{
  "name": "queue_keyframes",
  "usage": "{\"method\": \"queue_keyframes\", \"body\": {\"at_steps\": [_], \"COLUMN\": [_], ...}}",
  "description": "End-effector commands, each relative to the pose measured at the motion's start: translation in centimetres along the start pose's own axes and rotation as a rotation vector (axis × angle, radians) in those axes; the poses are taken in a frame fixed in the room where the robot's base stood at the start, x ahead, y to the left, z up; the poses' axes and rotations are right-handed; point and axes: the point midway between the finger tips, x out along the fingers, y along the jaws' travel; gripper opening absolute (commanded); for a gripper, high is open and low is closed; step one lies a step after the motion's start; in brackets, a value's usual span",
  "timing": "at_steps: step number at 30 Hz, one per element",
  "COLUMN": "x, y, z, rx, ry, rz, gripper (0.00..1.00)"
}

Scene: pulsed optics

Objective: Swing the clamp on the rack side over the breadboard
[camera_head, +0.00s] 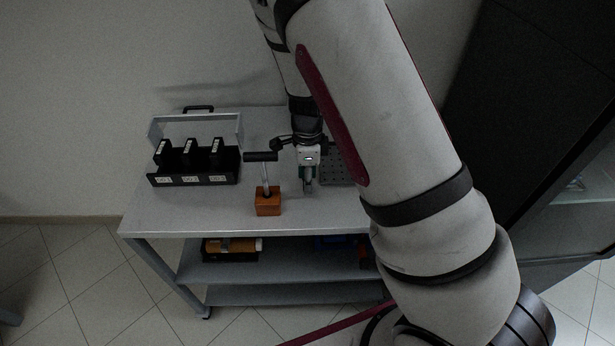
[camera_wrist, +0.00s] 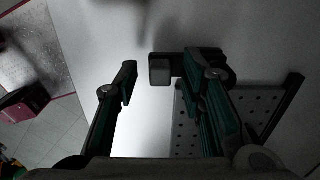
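My gripper (camera_head: 308,182) points down at the left edge of the dark, perforated breadboard (camera_head: 336,170) on the table. In the wrist view its two green-padded fingers (camera_wrist: 164,84) are apart, with nothing visibly held between them. A dark part with a grey square face (camera_wrist: 160,72), which looks like the clamp on the rack side, lies beyond the fingertips, partly behind the right finger. I cannot tell whether they touch. The breadboard also shows in the wrist view (camera_wrist: 186,133), partly covered by the right finger. In the head view my arm hides much of the breadboard.
A black rack (camera_head: 195,180) with three dark modules stands at the table's left. An orange block (camera_head: 268,203) holding a black-handled T-shaped tool (camera_head: 261,157) stands just left of my gripper. The tabletop (camera_head: 190,212) is clear at front left. A dark cabinet (camera_head: 540,110) stands right.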

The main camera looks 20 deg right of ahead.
Motion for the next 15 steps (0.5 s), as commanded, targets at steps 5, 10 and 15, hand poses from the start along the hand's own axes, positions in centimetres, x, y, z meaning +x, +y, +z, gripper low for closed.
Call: {"method": "queue_keyframes", "body": {"at_steps": [5,10,15], "x": [-0.03,-0.03,-0.04], "y": [-0.01,0.0,0.01], "z": [0.0,0.0,-0.07], "rx": [0.0,0.0,-0.012], "ry": [0.0,0.0,-0.001], "rz": [0.0,0.0,0.001], "gripper": [0.05,0.0,0.0]}}
